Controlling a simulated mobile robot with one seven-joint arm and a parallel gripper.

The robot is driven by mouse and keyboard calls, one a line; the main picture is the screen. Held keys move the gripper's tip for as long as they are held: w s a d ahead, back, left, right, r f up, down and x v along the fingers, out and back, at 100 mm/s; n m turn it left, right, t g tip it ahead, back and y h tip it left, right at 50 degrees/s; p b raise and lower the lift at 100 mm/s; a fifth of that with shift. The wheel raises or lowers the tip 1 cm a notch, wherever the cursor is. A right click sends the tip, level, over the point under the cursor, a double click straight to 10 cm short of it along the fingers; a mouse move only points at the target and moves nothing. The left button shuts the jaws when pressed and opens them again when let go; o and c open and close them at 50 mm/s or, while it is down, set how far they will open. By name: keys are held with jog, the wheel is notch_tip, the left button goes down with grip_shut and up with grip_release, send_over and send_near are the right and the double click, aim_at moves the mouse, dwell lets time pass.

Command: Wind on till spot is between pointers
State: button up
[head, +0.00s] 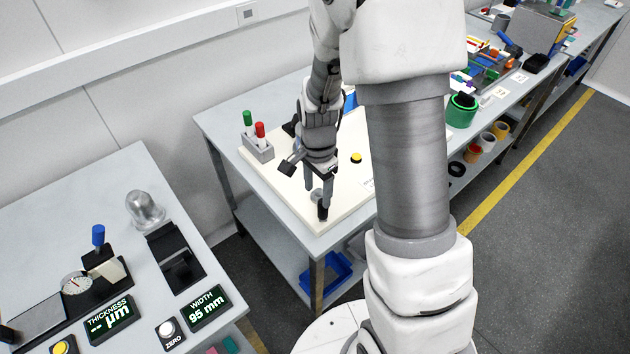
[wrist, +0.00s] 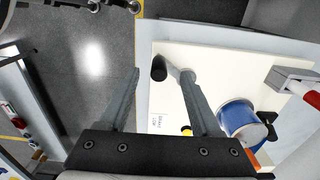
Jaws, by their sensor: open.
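A white board (head: 275,190) lies on the table's near end. At its near edge stands a crank with a black knob (head: 323,212) and a metal arm (wrist: 178,64). In the wrist view the black knob (wrist: 158,68) shows between my fingertips; I cannot tell whether either finger touches it. My gripper (head: 318,192) is open and points down over the crank; its two fingers also show in the wrist view (wrist: 161,74). A blue roll (wrist: 237,118) with a dark end sits on the board. No spot or pointers can be made out.
A grey holder (head: 257,150) has a green and a red marker. A bench with gauges and a width display (head: 207,307) stands at left. A green tub (head: 462,111) is farther right.

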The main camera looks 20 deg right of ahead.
notch_tip(320, 180, down, 8)
jog(key=b, duration=0.6)
jog(key=shift+f, duration=0.25)
jog(key=shift+c, duration=0.2)
jog(key=shift+r, duration=0.35)
jog(key=shift+c, duration=1.1)
grip_shut()
